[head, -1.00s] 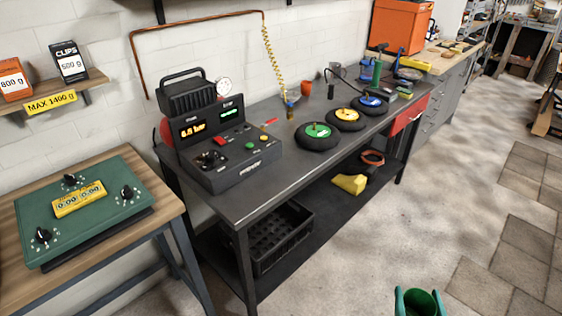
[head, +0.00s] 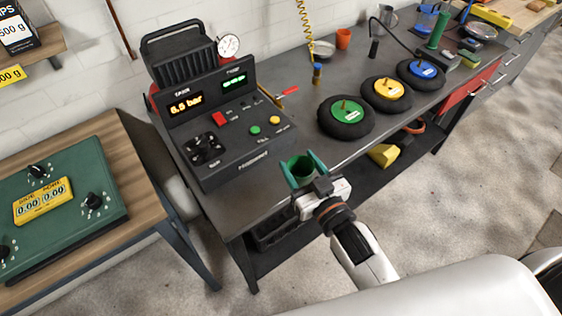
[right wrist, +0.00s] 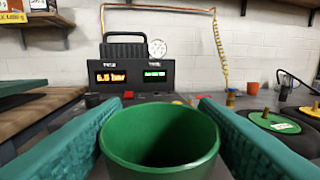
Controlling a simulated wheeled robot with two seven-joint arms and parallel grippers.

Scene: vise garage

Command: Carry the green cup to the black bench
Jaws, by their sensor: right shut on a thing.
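The green cup (head: 300,168) is held upright between the green fingers of my right gripper (head: 304,170), which is shut on it. In the head view the cup is over the front edge of the black bench (head: 270,185), in front of the control box. I cannot tell how far it is above the bench top. In the right wrist view the cup (right wrist: 160,137) shows its open rim between the two fingers, and its inside looks empty. My left gripper is not in view.
The black control box (head: 225,130) stands behind the cup. Several wheels with coloured hubs, the green one (head: 346,117) nearest, lie to the right. An orange cup (head: 343,38) stands at the back. Bare bench top lies between box and wheels. A wooden table (head: 128,165) is left.

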